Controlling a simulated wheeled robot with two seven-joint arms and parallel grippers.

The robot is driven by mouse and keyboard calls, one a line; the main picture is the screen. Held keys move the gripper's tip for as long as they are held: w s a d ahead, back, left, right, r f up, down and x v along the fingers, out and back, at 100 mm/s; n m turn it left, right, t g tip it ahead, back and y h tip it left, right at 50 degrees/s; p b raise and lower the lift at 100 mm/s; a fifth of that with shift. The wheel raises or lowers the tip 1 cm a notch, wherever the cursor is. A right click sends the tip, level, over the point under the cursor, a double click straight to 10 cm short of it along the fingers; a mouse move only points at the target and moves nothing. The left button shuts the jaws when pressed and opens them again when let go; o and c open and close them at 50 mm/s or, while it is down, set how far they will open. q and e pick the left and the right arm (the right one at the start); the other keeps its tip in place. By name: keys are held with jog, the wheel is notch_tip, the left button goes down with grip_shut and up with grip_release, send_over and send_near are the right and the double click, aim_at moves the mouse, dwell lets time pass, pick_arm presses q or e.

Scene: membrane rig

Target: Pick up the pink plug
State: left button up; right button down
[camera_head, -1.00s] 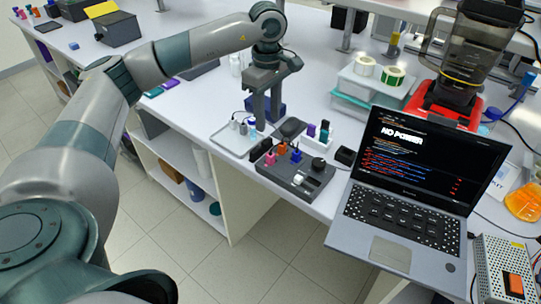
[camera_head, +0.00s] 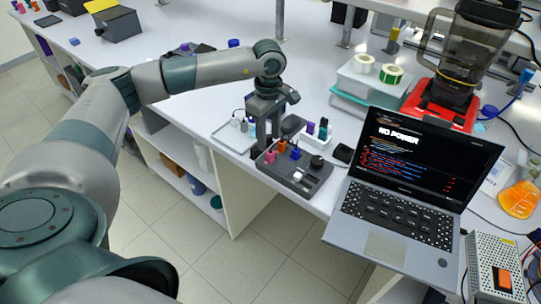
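The pink plug (camera_head: 270,157) stands upright at the left side of a dark grey box (camera_head: 308,180). An orange plug (camera_head: 282,146) and a blue plug (camera_head: 295,153) stand beside it on the same box. My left gripper (camera_head: 267,138) points down just above and behind the pink plug. Its two fingers look apart, with nothing held between them. I cannot tell from this angle whether a finger touches the plug. My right gripper is not in view.
A white tray (camera_head: 231,139) with small bottles is left of the gripper. A white rack (camera_head: 318,141) with coloured pieces stands behind the box. A laptop (camera_head: 395,215) reading "NO POWER" is at the right. The table's front edge is close to the box.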

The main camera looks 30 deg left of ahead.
aim_at(270, 150)
pick_arm(q)
jog(key=shift+s+d+f+p, duration=0.1)
jog(key=shift+d+f+p, duration=0.15)
jog(key=shift+f+p, duration=0.4)
notch_tip(270, 150, down, 3)
jog(key=shift+d+r+p, duration=0.15)
jog(key=shift+p, duration=0.7)
jog(key=shift+f, duration=0.35)
jog(key=shift+c, duration=0.3)
grip_shut()
